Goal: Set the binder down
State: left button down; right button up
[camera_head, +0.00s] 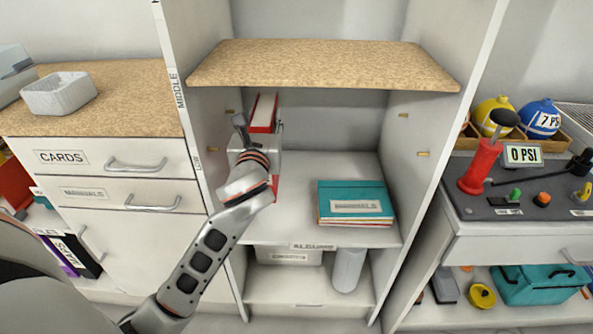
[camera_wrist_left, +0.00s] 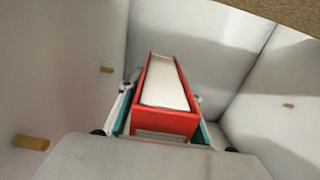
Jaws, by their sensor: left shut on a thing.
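The red binder (camera_head: 263,112) with white pages stands upright inside the shelf unit, below the wooden middle shelf and near the left wall. It also shows in the left wrist view (camera_wrist_left: 165,119), with its page edge facing up. My left gripper (camera_head: 258,140) is shut on the binder, one finger on each side. In the head view the gripper and wrist hide much of the binder's lower part. I cannot tell whether the binder's bottom touches the shelf board (camera_head: 300,220). My right gripper is not in view.
A stack of teal albums (camera_head: 355,201) lies on the same board to the right, with bare board between. The wooden shelf (camera_head: 320,65) hangs above. Small wooden pegs (camera_head: 423,154) stick out of the side walls. A grey cylinder (camera_head: 348,270) stands on the level below.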

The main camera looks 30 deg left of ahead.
pick_arm(q)
notch_tip(320, 180, down, 9)
jog(key=b, duration=0.4)
jog(key=shift+r, duration=0.2)
jog(key=c, duration=1.4)
grip_release()
jog(key=shift+f, duration=0.15)
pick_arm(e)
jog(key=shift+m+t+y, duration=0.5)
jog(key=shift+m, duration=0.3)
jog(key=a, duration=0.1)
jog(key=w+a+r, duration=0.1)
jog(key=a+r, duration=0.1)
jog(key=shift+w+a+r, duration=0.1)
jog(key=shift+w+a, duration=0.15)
